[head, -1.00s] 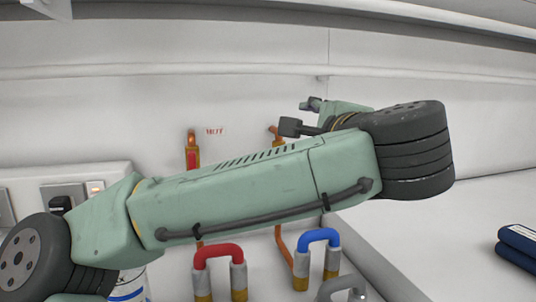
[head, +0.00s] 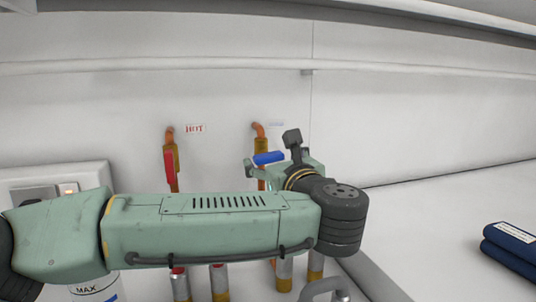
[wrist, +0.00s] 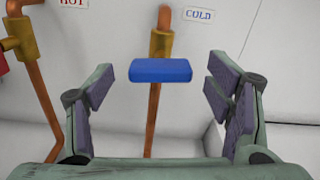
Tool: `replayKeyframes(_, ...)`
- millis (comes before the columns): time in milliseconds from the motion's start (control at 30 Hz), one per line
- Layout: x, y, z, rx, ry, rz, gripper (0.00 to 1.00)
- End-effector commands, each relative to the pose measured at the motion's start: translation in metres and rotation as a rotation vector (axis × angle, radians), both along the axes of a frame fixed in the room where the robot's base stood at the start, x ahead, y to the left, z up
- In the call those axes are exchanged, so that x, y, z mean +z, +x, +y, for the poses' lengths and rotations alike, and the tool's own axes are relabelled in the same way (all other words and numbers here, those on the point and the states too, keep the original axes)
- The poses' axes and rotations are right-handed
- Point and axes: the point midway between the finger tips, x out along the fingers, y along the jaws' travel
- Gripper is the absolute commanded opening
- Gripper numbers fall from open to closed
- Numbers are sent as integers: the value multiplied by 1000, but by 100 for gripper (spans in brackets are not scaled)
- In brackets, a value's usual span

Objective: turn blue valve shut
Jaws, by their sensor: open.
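The blue valve handle (head: 268,158) is on the copper pipe under the COLD label, at the back wall. In the wrist view the blue handle (wrist: 160,70) lies crosswise over its pipe, between my two fingers and a little beyond them. My gripper (wrist: 160,88) is open, with a clear gap on each side of the handle. In the head view my gripper (head: 271,155) is beside the handle, and my arm hides the lower pipe.
A red valve handle (head: 170,165) stands along the HOT pipe to the left. A switch panel (head: 60,190) is at the far left. Folded dark blue cloth (head: 512,248) lies on the right counter, which is otherwise clear.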

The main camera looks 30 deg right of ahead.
Motion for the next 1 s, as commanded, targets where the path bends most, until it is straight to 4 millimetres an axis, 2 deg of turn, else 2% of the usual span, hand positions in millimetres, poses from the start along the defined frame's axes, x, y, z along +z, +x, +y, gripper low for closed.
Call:
replayKeyframes(100, 1, 18, -5, 1, -1, 0, 73)
replayKeyframes(233, 0, 29, -8, 0, -1, 1, 73)
replayKeyframes(600, 0, 34, -9, -1, -1, 0, 73)
replayKeyframes(1000, 0, 34, -9, -1, -1, 0, 46)
